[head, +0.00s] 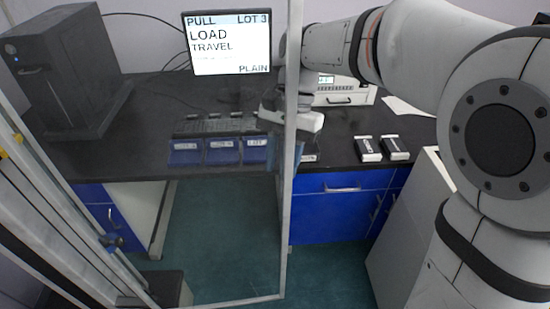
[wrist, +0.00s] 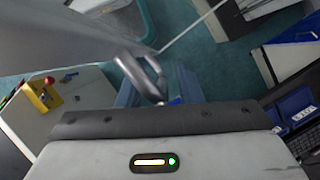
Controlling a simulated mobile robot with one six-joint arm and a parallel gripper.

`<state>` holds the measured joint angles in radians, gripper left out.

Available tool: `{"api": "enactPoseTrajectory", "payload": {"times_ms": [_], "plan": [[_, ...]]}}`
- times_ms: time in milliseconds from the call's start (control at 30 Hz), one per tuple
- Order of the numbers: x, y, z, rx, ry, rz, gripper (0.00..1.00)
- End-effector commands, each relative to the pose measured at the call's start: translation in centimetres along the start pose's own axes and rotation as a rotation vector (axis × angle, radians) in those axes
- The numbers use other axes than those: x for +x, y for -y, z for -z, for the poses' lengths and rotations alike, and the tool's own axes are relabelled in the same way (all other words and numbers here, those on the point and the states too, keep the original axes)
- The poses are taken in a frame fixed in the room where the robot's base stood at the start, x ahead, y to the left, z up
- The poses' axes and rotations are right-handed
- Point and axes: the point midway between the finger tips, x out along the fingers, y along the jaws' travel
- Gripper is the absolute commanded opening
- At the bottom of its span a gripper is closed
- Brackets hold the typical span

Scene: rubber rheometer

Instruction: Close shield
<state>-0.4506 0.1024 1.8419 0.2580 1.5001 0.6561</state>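The shield is a clear panel with a pale upright frame (head: 290,150), swung out in front of the bench in the head view. In the wrist view, a broad grey frame part (wrist: 70,40) crosses the upper left, with a curved metal handle (wrist: 150,78) on it. My gripper (head: 298,155) is at the shield's frame edge, partly hidden behind it. In the wrist view, my gripper's bluish fingers (wrist: 160,90) look spread apart, with the handle at or between them. Contact with the handle is unclear.
A dark bench holds a monitor (head: 228,42), a black box-shaped unit (head: 65,70), blue bins (head: 222,151) and two small dark-and-white blocks (head: 368,149). Blue drawers (head: 340,187) are below. A machine frame (head: 60,215) stands at left. Green floor (head: 225,240) is clear.

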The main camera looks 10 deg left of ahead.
Motion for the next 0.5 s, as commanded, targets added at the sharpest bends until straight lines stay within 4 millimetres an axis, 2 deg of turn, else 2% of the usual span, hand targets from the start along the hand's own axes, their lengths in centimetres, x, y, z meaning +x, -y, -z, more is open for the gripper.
{"api": "enactPoseTrajectory", "payload": {"times_ms": [200,500], "plan": [[0.04,-0.02,0.01,0.000,0.000,0.000,0.33],[0.01,-0.04,0.03,0.001,0.000,0.001,0.09]]}}
